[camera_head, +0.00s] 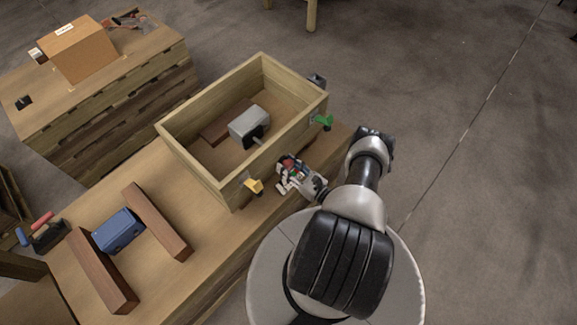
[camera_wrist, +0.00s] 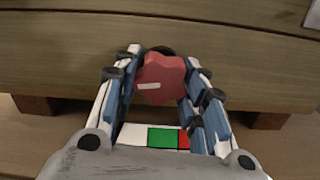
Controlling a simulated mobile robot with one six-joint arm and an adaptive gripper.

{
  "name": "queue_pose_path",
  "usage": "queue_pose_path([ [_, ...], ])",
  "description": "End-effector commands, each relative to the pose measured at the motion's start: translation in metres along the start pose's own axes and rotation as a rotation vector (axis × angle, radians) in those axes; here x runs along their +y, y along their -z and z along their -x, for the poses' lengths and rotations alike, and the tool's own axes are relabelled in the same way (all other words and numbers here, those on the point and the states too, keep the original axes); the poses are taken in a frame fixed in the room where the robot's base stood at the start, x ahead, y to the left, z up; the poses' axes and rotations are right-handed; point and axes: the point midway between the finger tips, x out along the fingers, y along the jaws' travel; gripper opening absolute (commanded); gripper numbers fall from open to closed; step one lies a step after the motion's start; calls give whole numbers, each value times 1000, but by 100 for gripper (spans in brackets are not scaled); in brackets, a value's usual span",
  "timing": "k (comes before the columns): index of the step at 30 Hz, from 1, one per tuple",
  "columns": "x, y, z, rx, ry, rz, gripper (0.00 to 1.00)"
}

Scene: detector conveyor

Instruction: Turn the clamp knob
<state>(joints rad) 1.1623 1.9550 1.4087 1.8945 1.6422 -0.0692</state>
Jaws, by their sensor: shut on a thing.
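A red clamp knob (camera_wrist: 162,80) with a pale mark on its face stands at the side wall of the wooden box (camera_wrist: 60,50). My gripper (camera_wrist: 158,90) is shut on this knob, one finger on each side. In the head view my gripper (camera_head: 288,172) is at the outer side of the wooden box (camera_head: 192,168), and a little red of the knob (camera_head: 286,159) shows there. The box also carries a yellow knob (camera_head: 253,185) at its near corner and a green knob (camera_head: 322,121) towards the far corner. The knob's shaft is hidden.
A grey device (camera_head: 249,121) lies inside the box. A blue block (camera_head: 118,231) sits between two brown wooden bars (camera_head: 155,222) on the table (camera_head: 85,211). A cardboard box (camera_head: 78,50) is on another bench. The floor to the right is open.

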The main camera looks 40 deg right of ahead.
Motion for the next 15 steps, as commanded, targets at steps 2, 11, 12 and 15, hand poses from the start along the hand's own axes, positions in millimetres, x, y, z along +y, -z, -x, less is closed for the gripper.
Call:
queue_pose_path([
  [2,0,0,0,0,-1,0,22],
  [11,0,1,0,0,-1,-11,15],
  [12,0,1,0,0,-1,-18,15],
  [15,0,2,0,0,-2,-47,15],
])
